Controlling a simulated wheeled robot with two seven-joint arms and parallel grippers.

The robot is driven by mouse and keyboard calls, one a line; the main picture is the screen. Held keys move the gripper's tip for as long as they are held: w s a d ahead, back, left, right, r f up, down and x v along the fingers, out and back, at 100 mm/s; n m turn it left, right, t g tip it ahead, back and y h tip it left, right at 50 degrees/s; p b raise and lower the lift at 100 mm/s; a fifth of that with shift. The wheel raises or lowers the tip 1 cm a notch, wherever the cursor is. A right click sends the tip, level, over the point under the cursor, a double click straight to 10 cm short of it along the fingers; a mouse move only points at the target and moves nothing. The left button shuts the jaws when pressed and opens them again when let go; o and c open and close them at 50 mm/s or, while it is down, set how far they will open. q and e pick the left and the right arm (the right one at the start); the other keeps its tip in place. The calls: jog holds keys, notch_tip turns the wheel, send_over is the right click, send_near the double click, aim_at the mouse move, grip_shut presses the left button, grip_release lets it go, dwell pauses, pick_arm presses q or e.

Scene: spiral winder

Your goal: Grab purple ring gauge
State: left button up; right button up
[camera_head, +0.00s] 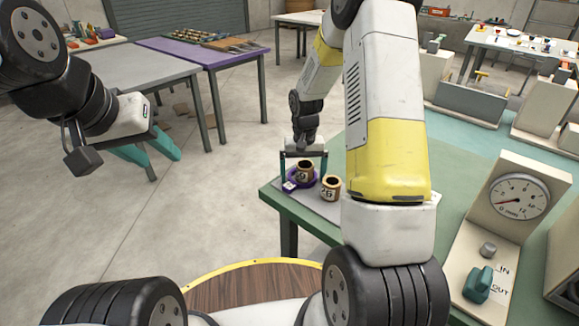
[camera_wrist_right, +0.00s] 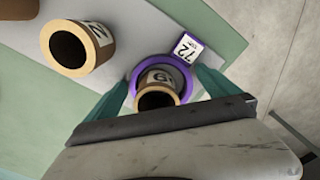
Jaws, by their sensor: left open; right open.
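The purple ring gauge (camera_head: 303,185) lies on a grey mat at the near left corner of the green table. It also shows in the right wrist view (camera_wrist_right: 158,57), with a square tag reading 72 on its rim. A tan hollow bushing (camera_head: 305,172) stands at the ring and partly hides it; in the wrist view the bushing (camera_wrist_right: 160,82) appears inside the ring. My right gripper (camera_head: 303,164) is open over the ring, pointing down, its teal fingers on either side; contact cannot be told. My left gripper (camera_head: 164,160) is open and empty, away from the table.
A second tan bushing (camera_head: 330,189) stands just right of the ring. A dial gauge stand (camera_head: 515,195) with a teal knob is at the right of the green table (camera_head: 455,160). A purple-edged table (camera_head: 190,50) stands at the back left.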

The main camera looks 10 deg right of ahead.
jog(key=c, duration=1.5)
